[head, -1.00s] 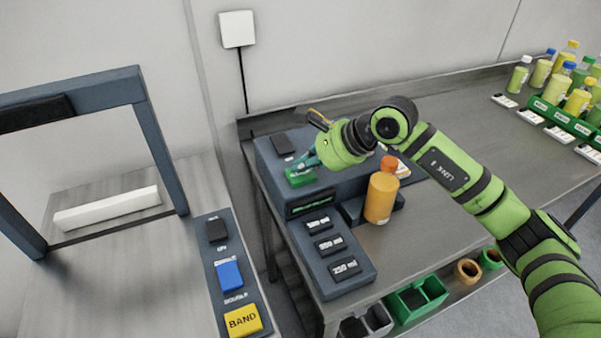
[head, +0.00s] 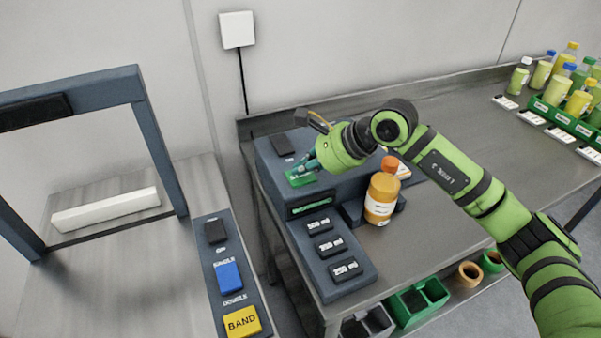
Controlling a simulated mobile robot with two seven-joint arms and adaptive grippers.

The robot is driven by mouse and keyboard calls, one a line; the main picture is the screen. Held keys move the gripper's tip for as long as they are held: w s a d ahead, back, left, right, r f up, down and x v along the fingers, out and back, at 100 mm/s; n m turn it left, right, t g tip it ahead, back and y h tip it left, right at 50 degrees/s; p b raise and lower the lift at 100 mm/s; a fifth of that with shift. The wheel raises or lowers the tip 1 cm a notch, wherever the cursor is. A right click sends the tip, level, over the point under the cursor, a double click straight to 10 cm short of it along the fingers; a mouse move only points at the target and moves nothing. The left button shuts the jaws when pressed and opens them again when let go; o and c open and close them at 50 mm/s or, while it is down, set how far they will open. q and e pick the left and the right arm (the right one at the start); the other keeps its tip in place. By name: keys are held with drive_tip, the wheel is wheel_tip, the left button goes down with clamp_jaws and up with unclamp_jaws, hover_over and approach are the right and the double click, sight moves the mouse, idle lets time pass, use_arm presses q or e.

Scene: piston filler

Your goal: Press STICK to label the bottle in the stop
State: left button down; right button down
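The bottle (head: 380,190) is orange with an orange cap and stands upright in the stop (head: 352,213) at the front of the dark blue labelling machine (head: 335,182). It has a white label around its middle. The green STICK button (head: 299,178) is on the machine's top, left of the bottle. My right gripper (head: 309,166) is at the green button, its fingertips touching or just above it. Its fingers look close together, but I cannot tell whether they are shut. My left gripper is not in view.
Volume keys (head: 325,246) sit on the machine's front panel. At the left is a frame machine (head: 165,150) with a yellow BAND button (head: 242,321). Green and grey bins (head: 418,298) are below the table edge. A green crate (head: 565,118) of bottles stands far right.

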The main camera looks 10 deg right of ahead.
sight(303, 177)
drive_tip(key=shift+r+p, duration=0.3)
drive_tip(key=shift+r, duration=0.5)
drive_tip(key=shift+r, duration=0.1)
drive_tip(key=shift+r+p, duration=1.25)
drive_tip(key=shift+r, duration=1.2)
drive_tip(key=shift+f, duration=0.1)
